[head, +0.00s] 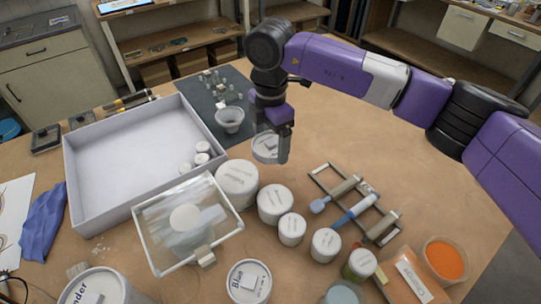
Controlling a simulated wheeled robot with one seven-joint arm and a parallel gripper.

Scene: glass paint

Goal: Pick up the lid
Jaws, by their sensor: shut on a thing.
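My gripper (270,148) hangs from my purple arm over the middle of the table, with its fingers pointing down. It is shut on a round white lid (264,149), partly covered by the fingers. Some writing shows on the lid, but it is too small to read. The lid appears above and behind the large white labelled jar (237,178). I cannot tell the exact height of the lid above the table.
A large white tray (88,228) with small white jars (203,147) lies at left. A glass-topped box (186,240), several white jars, and a rack with brushes (360,208) stand in front. A bowl (229,119) is behind. Bare table (400,130) lies to the right.

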